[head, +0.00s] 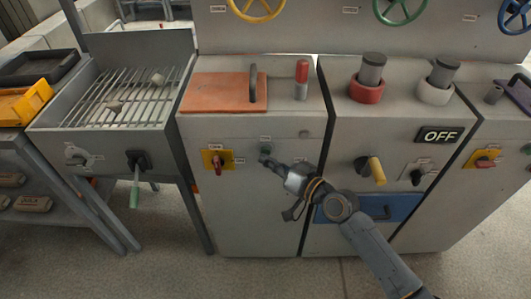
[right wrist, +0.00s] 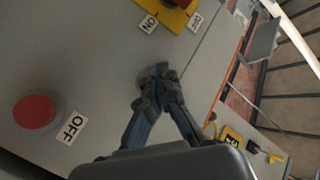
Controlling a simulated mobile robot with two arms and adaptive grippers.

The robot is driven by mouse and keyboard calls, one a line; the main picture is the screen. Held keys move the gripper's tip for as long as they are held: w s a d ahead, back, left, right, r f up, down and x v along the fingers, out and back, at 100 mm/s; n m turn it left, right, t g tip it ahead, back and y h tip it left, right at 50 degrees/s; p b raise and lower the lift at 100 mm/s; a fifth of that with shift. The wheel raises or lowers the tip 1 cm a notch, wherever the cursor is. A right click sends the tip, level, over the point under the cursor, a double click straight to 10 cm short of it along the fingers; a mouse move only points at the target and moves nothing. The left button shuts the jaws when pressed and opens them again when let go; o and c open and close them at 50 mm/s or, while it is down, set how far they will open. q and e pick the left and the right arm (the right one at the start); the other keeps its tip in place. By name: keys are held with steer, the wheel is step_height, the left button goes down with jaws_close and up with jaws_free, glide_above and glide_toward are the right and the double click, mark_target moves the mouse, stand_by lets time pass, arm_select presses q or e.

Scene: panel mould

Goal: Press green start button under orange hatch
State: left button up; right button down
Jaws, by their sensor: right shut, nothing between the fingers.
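The orange hatch (head: 215,92) lies flat and shut on top of the left cabinet, with a dark upright handle (head: 253,84) at its right side. No green start button is clearly visible under it. My right gripper (head: 266,161) is at the cabinet's front face, below the hatch, just under a small dark greenish fitting (head: 265,147). In the right wrist view the fingertips (right wrist: 158,88) are together and empty, close to the grey panel; I cannot tell whether they touch it. My left gripper is out of view.
A yellow plate with a red switch (head: 216,161) is left of my gripper. A red-topped cylinder (head: 301,78) stands right of the hatch handle. The right wrist view shows a red button (right wrist: 36,112) beside an OFF label. A grated tray (head: 128,95) stands at left.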

steer(key=shift+w+b, duration=0.3)
steer(key=shift+w, duration=0.15)
stand_by(0.6)
steer(key=shift+r, duration=0.1)
steer(key=shift+s+p, duration=0.45)
steer(key=shift+s, duration=0.45)
steer(key=s+p, duration=0.2)
steer(key=s, duration=0.3)
